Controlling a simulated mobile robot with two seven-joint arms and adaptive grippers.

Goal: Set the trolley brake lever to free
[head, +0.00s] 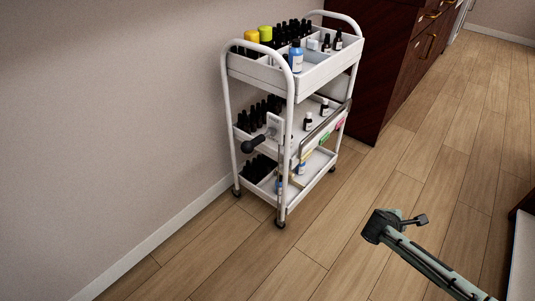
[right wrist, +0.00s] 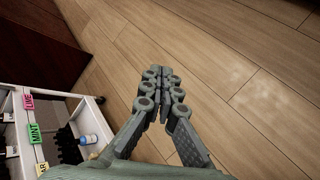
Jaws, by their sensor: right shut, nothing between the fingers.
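The white three-tier trolley (head: 288,92) stands against the wall in the head view. A lever with a black round knob (head: 248,146) sticks out to the left from a pale plate (head: 274,127) on the trolley's near end. The plate's marking is too small to read, so I cannot tell the lever's setting. My right gripper (right wrist: 157,78) is shut and empty in the right wrist view, over bare floor beside the trolley (right wrist: 82,103). In the head view my right arm is at the lower right, well apart from the lever. My left gripper is out of view.
A dark wood cabinet (head: 400,65) stands behind. The wooden floor in front is clear.

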